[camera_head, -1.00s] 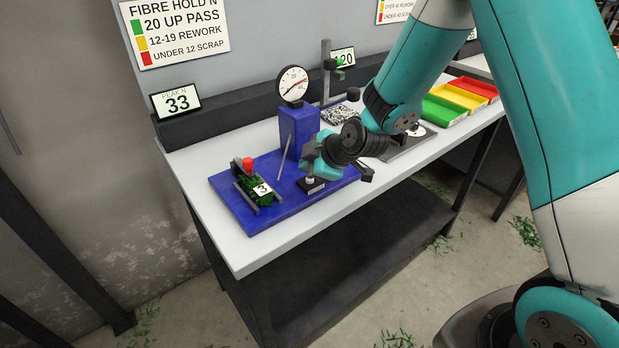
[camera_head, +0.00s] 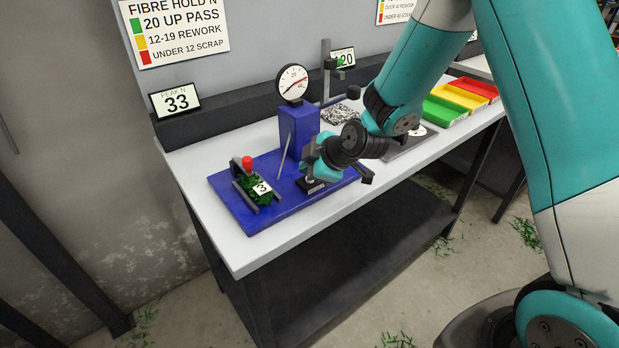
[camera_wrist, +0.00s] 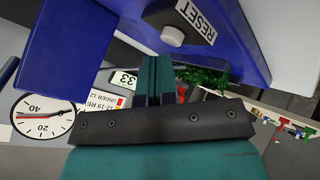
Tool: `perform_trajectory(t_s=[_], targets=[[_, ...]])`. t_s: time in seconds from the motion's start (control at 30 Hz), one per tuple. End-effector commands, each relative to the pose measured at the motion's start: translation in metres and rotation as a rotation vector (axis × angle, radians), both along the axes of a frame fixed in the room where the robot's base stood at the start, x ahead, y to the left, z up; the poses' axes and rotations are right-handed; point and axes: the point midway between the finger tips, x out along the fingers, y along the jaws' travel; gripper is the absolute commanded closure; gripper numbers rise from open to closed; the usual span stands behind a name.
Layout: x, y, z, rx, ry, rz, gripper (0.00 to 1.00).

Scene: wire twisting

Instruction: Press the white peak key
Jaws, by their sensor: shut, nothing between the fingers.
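The white peak key is a round pale button (camera_wrist: 172,36) beside a RESET label on a black base (camera_wrist: 206,22). It sits on a blue fixture plate, and the base shows in the head view (camera_head: 309,187) just below my gripper. My gripper (camera_wrist: 158,60) is shut and empty, its teal fingertips close to the key. In the wrist view, a small gap shows between fingertips and key; the depth of that gap is unclear. In the head view my gripper hides most of the key. The PEAK N display (camera_head: 176,101) reads 33.
A dial gauge (camera_head: 293,82) stands on a blue post (camera_head: 298,128) behind the key. A clamp with a red knob (camera_head: 247,162) and green fibre is at the plate's left. Green, yellow and red trays (camera_head: 465,98) stand at the bench's right.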

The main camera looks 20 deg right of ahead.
Motion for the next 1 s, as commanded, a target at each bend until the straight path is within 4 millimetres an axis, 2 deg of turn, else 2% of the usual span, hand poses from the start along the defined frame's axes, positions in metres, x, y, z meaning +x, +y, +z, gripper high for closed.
perform_trajectory(t_s=[1.0], targets=[[-0.0001,0.0,-0.0094,0.0,0.0,0.0,1.0]])
